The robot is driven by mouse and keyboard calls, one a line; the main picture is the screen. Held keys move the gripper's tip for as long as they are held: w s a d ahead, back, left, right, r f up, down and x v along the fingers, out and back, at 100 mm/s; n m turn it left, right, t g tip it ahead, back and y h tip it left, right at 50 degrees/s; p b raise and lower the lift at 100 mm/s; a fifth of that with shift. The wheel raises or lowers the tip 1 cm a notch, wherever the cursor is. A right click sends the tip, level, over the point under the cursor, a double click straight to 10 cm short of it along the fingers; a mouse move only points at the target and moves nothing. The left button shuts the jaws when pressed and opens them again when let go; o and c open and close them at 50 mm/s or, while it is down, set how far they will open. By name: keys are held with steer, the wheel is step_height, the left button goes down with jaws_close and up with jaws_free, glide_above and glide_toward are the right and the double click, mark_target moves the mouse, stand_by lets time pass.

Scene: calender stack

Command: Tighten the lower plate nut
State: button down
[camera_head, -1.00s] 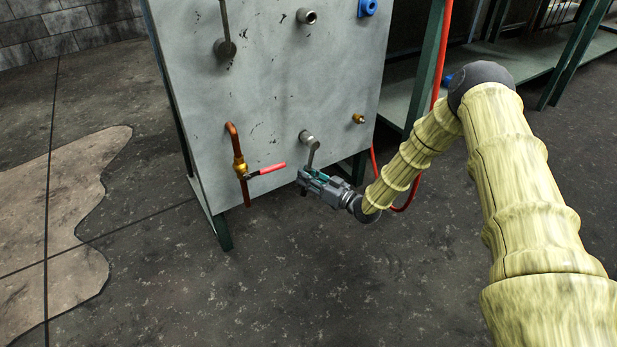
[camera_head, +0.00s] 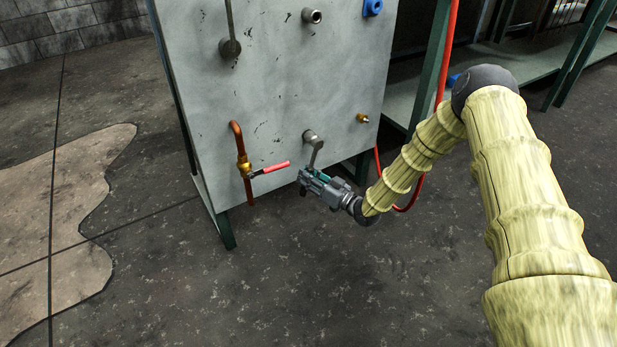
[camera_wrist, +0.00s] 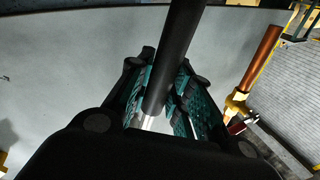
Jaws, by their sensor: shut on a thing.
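The lower plate nut (camera_head: 309,136) sits low on the grey upright plate, with a round grey head over it. A grey wrench handle (camera_head: 316,155) hangs down from it, tilted slightly. My gripper (camera_head: 308,182) is at the handle's lower end, below the nut, and is shut on it. In the wrist view the handle (camera_wrist: 181,45) runs as a dark bar between the teal-padded fingers (camera_wrist: 165,105). The nut itself is not clearly visible in the wrist view.
Left of my gripper is a copper pipe (camera_head: 237,140) with a brass valve and red lever (camera_head: 272,169). The plate (camera_head: 270,85) also carries a second grey lever (camera_head: 230,46), a brass fitting (camera_head: 362,118) and a blue fitting (camera_head: 373,7). A red hose (camera_head: 445,50) hangs at right.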

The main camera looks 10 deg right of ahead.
steer(key=shift+a, duration=0.1)
steer(key=shift+s+a+r+m, duration=0.2)
steer(key=shift+a+m, duration=0.15)
steer(key=shift+m, duration=0.15)
steer(key=shift+t, duration=0.3)
steer(key=shift+s+a+r+m, duration=0.15)
steer(key=shift+a+m, duration=0.25)
steer(key=shift+a, duration=0.1)
steer(key=shift+s+a+r+m, duration=0.1)
steer(key=shift+a+r+m, duration=0.05)
steer(key=shift+m, duration=0.15)
steer(key=shift+a+r+m+t, duration=0.15)
steer(key=shift+a+m+t, duration=0.1)
steer(key=shift+m+t, duration=0.15)
steer(key=shift+s+a+r, duration=0.1)
steer(key=shift+a, duration=0.05)
stand_by(0.3)
steer(key=shift+s+a+r+m, duration=0.2)
steer(key=shift+a+m, duration=0.1)
steer(key=shift+m, duration=0.3)
